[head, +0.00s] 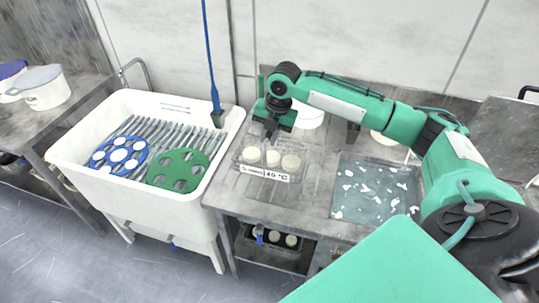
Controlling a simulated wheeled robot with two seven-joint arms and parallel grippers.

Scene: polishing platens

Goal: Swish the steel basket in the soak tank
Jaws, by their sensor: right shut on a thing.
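The soak tank (264,173) is a small clear box with a "40 °C" label on its front, standing on the steel table left of centre. The steel basket (271,147) is at the tank, with three pale round discs in it. Its thin wire is hard to make out, and I cannot tell how deep it sits. My right gripper (271,130) points down over the back of the tank and is shut on the basket, its grip point partly hidden by the gripper. My left gripper is not in view.
A white sink (72,158) at left holds a blue and a green carrier disc. A blue-handled brush or hose stands at its right edge. A shallow tray (376,216) with white pieces lies right of the tank. White round containers stand behind; pale discs show on a lower shelf.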

